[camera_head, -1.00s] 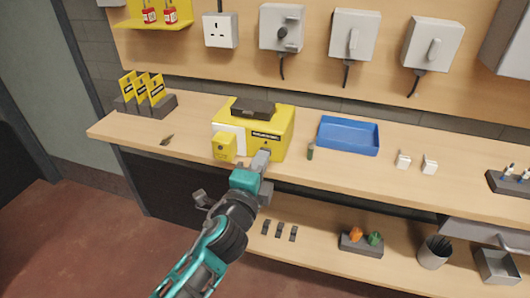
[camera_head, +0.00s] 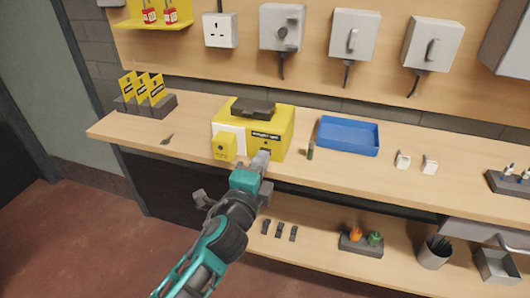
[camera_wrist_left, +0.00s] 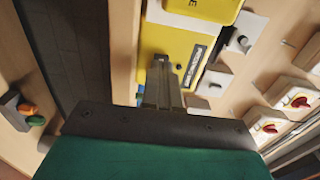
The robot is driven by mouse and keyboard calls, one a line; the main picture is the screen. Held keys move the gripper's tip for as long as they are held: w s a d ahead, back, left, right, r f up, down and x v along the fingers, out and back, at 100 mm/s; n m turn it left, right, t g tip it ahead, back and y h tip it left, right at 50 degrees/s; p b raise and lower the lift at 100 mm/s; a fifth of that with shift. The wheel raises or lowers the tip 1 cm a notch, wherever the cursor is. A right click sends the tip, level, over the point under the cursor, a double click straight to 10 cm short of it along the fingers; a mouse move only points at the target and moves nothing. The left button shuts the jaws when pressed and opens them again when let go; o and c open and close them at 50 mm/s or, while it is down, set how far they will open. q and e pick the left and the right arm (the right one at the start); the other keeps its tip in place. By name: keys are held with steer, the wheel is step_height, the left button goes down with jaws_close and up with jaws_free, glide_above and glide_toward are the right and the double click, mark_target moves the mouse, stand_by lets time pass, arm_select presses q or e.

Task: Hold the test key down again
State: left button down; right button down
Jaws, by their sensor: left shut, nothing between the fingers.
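A yellow tester box (camera_head: 272,122) with a dark block on top and a pale panel at its left stands on the bench. My left gripper (camera_head: 261,157) is shut and empty, with its fingertips at the lower front of the box. In the left wrist view the closed fingers (camera_wrist_left: 161,72) point at the yellow face (camera_wrist_left: 168,42), near a dark round spot and a black-and-white label. The test key itself is hidden or too small to make out, so I cannot tell whether the fingers touch it. My right gripper does not show.
A blue tray (camera_head: 348,136) and a small green-and-dark cylinder (camera_head: 310,152) lie right of the box. Yellow cards in a dark holder (camera_head: 148,102) stand at the left. Wall switches (camera_head: 354,36) hang above. The lower shelf holds an orange-and-green item block (camera_head: 361,242).

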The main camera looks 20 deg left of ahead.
arm_select(q)
steer(key=shift+w, duration=0.4)
stand_by(0.7)
steer(key=shift+s, duration=0.1)
stand_by(1.4)
steer(key=s, duration=0.7)
steer(key=shift+a, duration=0.15)
steer(key=shift+w, duration=0.1)
stand_by(0.5)
steer(key=s+a+f+n+g, duration=0.2)
steer(key=s+f+n+g, duration=0.1)
steer(key=s+f+n, duration=0.4)
steer(key=s+a+f+n+g+h, duration=0.1)
steer(key=s+f+n+g, duration=0.3)
steer(key=f, duration=0.9)
steer(key=s+n+p, duration=0.1)
steer(key=s+n, duration=0.2)
steer(key=n, duration=0.1)
steer(key=shift+a+n, duration=0.35)
steer(key=shift+n, duration=0.05)
